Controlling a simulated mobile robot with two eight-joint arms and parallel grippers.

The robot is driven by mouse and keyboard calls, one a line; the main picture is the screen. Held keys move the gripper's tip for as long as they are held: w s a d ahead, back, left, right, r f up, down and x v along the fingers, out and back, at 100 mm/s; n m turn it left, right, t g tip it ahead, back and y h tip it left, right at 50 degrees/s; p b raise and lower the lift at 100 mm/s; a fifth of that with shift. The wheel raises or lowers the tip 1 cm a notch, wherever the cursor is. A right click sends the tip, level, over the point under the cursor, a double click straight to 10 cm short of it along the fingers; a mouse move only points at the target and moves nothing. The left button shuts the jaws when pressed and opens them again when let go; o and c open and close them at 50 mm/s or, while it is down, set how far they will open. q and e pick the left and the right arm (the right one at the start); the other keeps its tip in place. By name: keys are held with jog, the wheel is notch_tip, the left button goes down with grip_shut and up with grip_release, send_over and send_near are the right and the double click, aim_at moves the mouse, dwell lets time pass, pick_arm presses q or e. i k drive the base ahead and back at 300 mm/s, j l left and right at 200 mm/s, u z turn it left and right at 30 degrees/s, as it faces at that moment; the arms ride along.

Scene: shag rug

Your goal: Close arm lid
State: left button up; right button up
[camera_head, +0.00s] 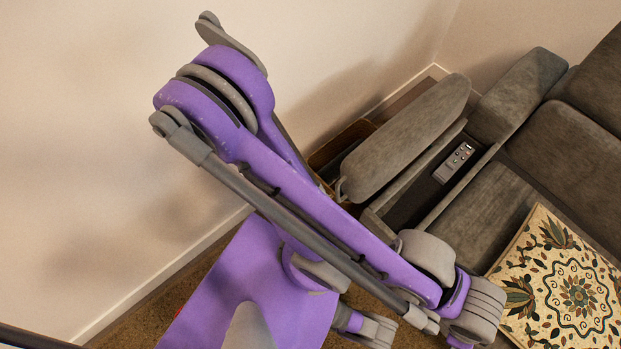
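The arm lid (405,135) is a grey-brown padded panel on the sofa's near armrest. It stands raised and tilted to the left, away from the open armrest compartment (415,205). A grey remote (454,162) lies in the far part of the compartment. My purple and grey arm links cross the middle of the view and hide the near end of the armrest.
The grey sofa (570,140) fills the right side. A beige wall (90,120) with a white baseboard runs along the left. Brown carpet shows at the bottom. A brown wooden piece (345,140) stands behind the lid.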

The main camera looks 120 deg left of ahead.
aim_at(390, 149)
jog(key=k+u, duration=0.15)
jog(key=u, duration=3.25)
